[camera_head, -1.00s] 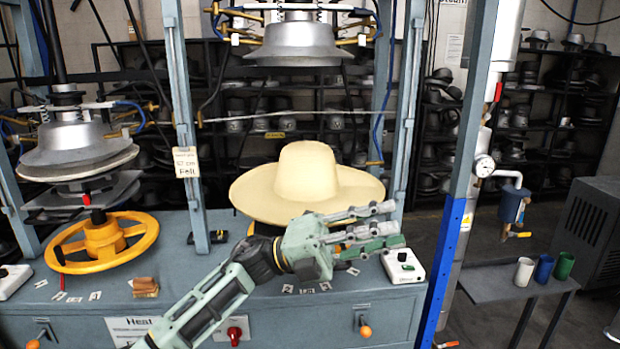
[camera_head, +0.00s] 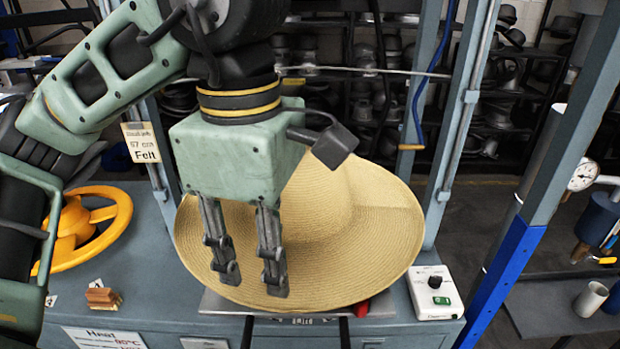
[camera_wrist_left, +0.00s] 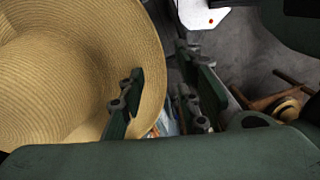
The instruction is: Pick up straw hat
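The straw hat (camera_head: 370,235) is cream and wide-brimmed. In the head view it appears tilted, its brim lying across the bench's front edge in the picture. My left gripper (camera_head: 248,272) hangs in front of it with two fingers apart, pointing down, hiding part of the crown and brim. In the left wrist view the hat (camera_wrist_left: 70,70) fills the left side. The left gripper's fingers (camera_wrist_left: 160,105) are spread there, and the brim's edge passes in the gap between them. I cannot tell whether they touch it. What supports the hat is hidden. My right gripper is not in view.
A yellow handwheel (camera_head: 85,228) and a small brown block (camera_head: 103,298) are at the left of the bench. A white control box (camera_head: 434,292) is right of the hat. Blue-grey press posts (camera_head: 460,130) rise behind. A side table with a cup (camera_head: 590,298) stands at the right.

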